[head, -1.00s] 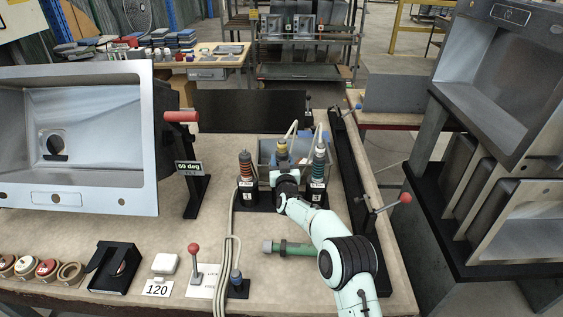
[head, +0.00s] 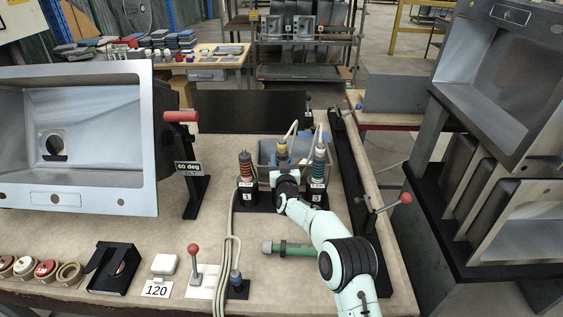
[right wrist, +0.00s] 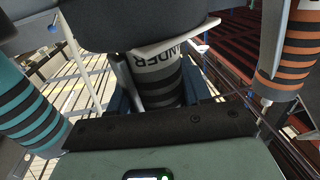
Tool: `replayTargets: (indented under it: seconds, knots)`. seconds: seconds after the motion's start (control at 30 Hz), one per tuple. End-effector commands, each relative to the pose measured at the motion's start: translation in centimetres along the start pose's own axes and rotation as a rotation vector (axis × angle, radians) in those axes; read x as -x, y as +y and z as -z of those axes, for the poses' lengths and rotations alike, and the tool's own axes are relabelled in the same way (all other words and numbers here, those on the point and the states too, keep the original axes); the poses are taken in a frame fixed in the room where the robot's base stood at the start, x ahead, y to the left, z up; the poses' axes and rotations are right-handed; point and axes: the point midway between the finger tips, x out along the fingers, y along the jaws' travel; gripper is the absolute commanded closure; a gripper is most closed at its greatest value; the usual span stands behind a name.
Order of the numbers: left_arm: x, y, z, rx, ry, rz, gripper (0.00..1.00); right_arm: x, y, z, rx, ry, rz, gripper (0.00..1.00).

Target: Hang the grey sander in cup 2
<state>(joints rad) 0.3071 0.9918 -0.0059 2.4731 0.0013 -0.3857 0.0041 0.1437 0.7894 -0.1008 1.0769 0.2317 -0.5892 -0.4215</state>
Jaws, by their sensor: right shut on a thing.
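The grey sander (right wrist: 160,75) has a dark ribbed body and a pale band with part of the word "SANDER" in the right wrist view. My right gripper is shut on the sander between the orange and teal tools. The sander is upright. Cup 2 is hidden behind my gripper in the head view, so I cannot tell how the sander sits in it. My left gripper is out of view.
An orange ribbed tool (head: 246,168) stands in cup 1 (head: 247,197) on the left. A teal ribbed tool (head: 319,162) stands in cup 3 (head: 316,193), close on the right. A grey bin (head: 266,151) is behind. A green cylinder (head: 298,249) lies in front.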

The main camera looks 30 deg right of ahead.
Motion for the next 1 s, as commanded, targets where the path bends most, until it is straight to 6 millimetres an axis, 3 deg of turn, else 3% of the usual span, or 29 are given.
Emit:
replayTargets:
  seconds: [0.63,0.67,0.7,0.73,1.0]
  knots:
    - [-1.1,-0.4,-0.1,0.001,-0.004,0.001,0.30,0.0,0.0,-0.9,-0.001,0.008,-0.001,1.00]
    - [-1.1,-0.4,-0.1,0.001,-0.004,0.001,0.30,0.0,0.0,-0.9,-0.001,0.008,-0.001,0.42]
    - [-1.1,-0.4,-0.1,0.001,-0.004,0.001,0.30,0.0,0.0,-1.0,-0.001,0.007,-0.001,0.29]
    - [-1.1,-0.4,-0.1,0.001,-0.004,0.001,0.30,0.0,0.0,-1.0,-0.001,0.007,-0.001,0.22]
    - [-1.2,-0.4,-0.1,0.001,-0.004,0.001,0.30,0.0,0.0,-1.6,0.001,-0.005,0.001,0.22]
